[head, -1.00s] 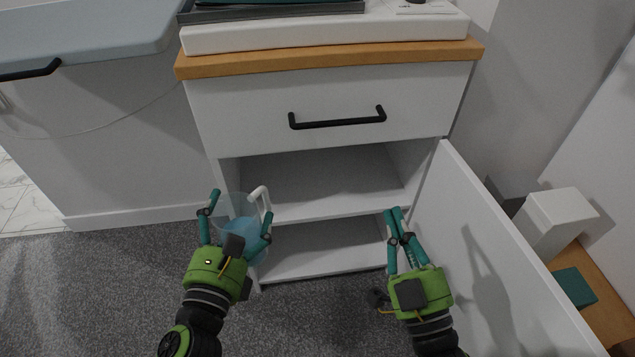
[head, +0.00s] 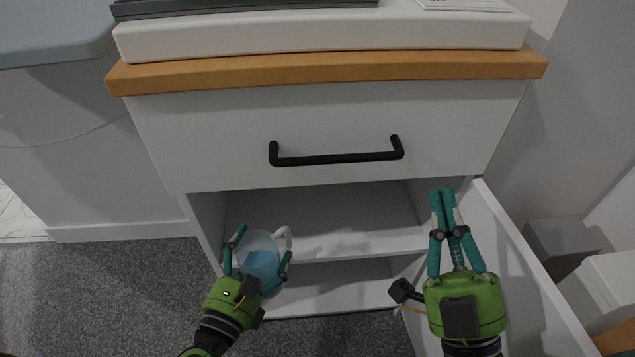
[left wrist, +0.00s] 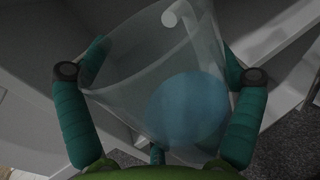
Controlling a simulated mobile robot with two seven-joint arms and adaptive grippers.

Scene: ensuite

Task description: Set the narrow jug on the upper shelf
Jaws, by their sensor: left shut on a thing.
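The narrow jug (head: 262,252) is clear with a white handle and something blue inside. My left gripper (head: 258,254) is shut on it, with teal fingers on both sides. The jug is at the left front of the cabinet's open compartment, overlapping the upper shelf (head: 345,240) in the head view. In the left wrist view the jug (left wrist: 150,75) fills the space between the fingers. My right gripper (head: 443,205) is empty, its fingers close together, at the right of the opening. The lower shelf (head: 335,295) lies below the upper one.
A closed drawer (head: 220,140) with a black handle (head: 336,159) is above the opening, under a wooden top (head: 330,70). An open white door (head: 505,245) stands at the right. The upper shelf looks clear. Grey boxes (head: 560,243) stand beyond the door.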

